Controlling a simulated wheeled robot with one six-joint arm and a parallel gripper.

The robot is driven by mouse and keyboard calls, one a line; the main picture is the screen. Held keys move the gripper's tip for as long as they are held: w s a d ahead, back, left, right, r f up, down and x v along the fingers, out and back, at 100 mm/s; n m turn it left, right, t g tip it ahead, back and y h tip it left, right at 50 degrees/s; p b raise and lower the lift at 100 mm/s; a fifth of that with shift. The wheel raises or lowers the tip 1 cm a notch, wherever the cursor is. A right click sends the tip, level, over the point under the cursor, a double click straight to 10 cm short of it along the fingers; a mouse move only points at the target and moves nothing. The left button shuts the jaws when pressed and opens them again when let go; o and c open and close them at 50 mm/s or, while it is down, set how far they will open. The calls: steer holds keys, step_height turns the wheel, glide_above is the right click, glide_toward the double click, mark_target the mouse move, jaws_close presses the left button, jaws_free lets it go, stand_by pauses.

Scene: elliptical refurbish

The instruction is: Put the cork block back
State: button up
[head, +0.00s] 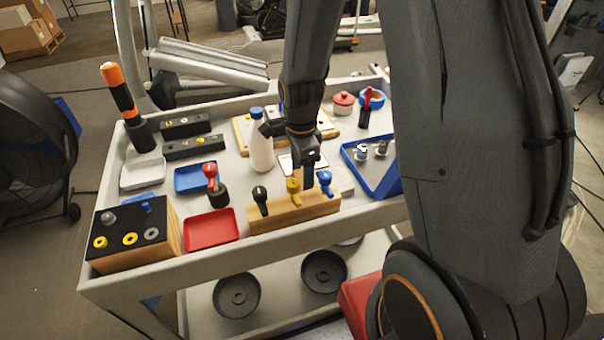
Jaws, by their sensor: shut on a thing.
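My gripper (308,172) points down over the middle of the cart, just behind the wooden rack (318,208) that carries black, yellow and blue knobs. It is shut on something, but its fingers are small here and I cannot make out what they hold. I cannot clearly pick out the cork block. A pale beige block (341,181) lies right of my gripper, partly hidden, and I cannot tell its material.
A white bottle (261,150) stands close left of my gripper. Red (210,232) and blue (194,178) trays lie left. A blue tray with metal parts (365,170) lies right. A black-topped box (128,228) fills the front left corner. The cart has a raised rim (250,258).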

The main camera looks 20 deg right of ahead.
mark_target(301, 178)
steer(key=o, duration=0.9)
steer(key=shift+f, duration=0.1)
step_height(301, 178, up, 12)
steer(key=shift+r+b, duration=0.15)
steer(key=shift+b, duration=0.7)
